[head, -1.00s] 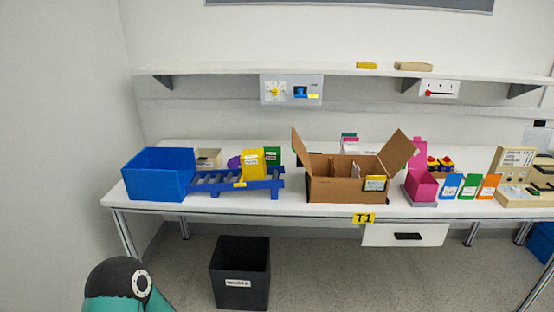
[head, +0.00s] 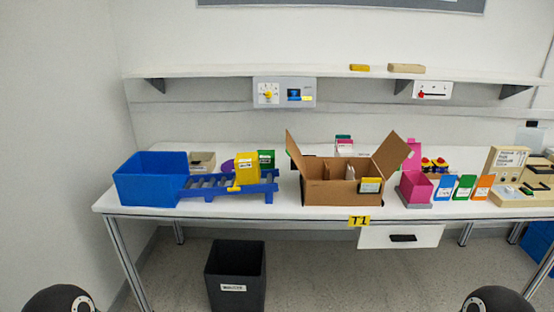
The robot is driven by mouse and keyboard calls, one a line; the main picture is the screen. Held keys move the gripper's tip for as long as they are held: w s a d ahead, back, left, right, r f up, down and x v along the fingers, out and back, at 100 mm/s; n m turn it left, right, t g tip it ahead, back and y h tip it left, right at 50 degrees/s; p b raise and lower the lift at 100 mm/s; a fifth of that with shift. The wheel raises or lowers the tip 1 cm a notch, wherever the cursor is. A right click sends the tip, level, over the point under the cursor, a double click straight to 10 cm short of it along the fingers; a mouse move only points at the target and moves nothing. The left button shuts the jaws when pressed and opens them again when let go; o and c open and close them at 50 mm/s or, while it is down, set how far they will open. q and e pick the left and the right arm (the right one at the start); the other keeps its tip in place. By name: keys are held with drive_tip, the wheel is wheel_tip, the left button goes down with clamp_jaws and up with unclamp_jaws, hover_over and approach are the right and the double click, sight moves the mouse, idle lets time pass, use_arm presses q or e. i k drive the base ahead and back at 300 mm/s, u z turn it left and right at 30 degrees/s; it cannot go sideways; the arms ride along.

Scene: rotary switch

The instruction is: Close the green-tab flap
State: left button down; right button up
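An open cardboard box (head: 327,195) stands on the white table, with dividers inside and a yellow label on its front. Its left flap (head: 294,153) stands up, tilted outward to the left. Its right flap (head: 390,155) stands up, tilted outward to the right. I cannot make out clearly which flap carries the green tab. Neither of my grippers is in view. Only rounded dark parts of my arms show at the bottom left and bottom right corners, well in front of the table.
A blue bin (head: 150,180) and a blue roller rack (head: 222,188) with a yellow box (head: 246,170) stand left of the cardboard box. A pink open box (head: 415,188) and several coloured card holders stand close on its right. A black waste bin (head: 236,280) is on the floor.

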sight(293, 151)
drive_tip(key=i, duration=1.65)
drive_tip(key=z, duration=0.05)
